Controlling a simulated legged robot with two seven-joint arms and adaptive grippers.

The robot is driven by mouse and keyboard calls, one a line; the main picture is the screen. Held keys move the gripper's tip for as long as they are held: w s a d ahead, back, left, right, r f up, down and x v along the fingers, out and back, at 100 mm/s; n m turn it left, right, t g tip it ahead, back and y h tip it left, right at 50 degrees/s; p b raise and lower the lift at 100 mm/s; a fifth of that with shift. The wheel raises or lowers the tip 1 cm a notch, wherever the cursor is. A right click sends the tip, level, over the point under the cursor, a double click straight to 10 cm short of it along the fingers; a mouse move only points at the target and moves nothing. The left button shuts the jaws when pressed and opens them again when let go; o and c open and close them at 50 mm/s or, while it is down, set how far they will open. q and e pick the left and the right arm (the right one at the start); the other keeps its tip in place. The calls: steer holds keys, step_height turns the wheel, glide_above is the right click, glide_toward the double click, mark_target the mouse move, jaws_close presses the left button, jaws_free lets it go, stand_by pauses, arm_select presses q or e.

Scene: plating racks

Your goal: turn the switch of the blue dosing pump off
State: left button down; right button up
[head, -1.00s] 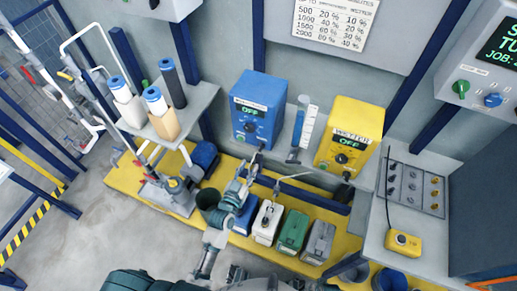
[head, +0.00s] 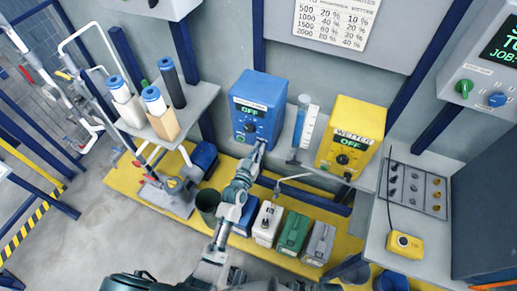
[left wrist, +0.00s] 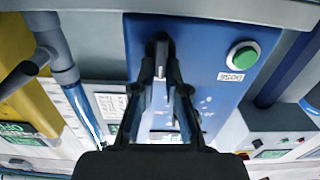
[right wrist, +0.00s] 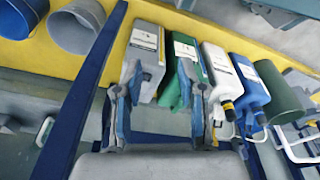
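My left gripper (head: 259,148) points up at the lower front of the pump. In the left wrist view the pump's blue face (left wrist: 205,60) fills the middle, and a black knob (left wrist: 160,48) lies ahead between the fingers. Those fingers (left wrist: 160,88) are apart; I cannot tell whether they touch the knob. My right gripper (right wrist: 155,100) is open and empty.
A green button (left wrist: 242,56) sits beside the knob on the pump face. The yellow pump (head: 350,130) and a clear cylinder (head: 301,125) stand to the right. Several canisters (head: 293,232) stand below, in front of my right gripper.

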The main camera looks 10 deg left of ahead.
stand_by(0.3)
arm_select(q)
steer(key=shift+w+a+f+n+p, duration=0.1)
steer(key=shift+a+n+p, duration=0.1)
steer(key=shift+n+p, duration=0.7)
steer(key=shift+s+a+f+n+p, duration=0.15)
steer(key=shift+n+p, duration=0.2)
steer(key=shift+n, duration=1.1)
steer(key=shift+w+a+r+n+p, duration=0.1)
steer(key=shift+w+a+n+p, duration=0.1)
steer(key=shift+n+p, duration=0.7)
arm_select(e)
steer(key=s+f, duration=0.4)
steer(key=f, duration=0.4)
steer(key=shift+s+d+b, duration=0.3)
steer(key=shift+s+d, duration=0.1)
arm_select(q)
steer(key=shift+n, duration=0.25)
steer(key=c, duration=1.2)
jaws_free()
steer(key=shift+f, duration=0.1)
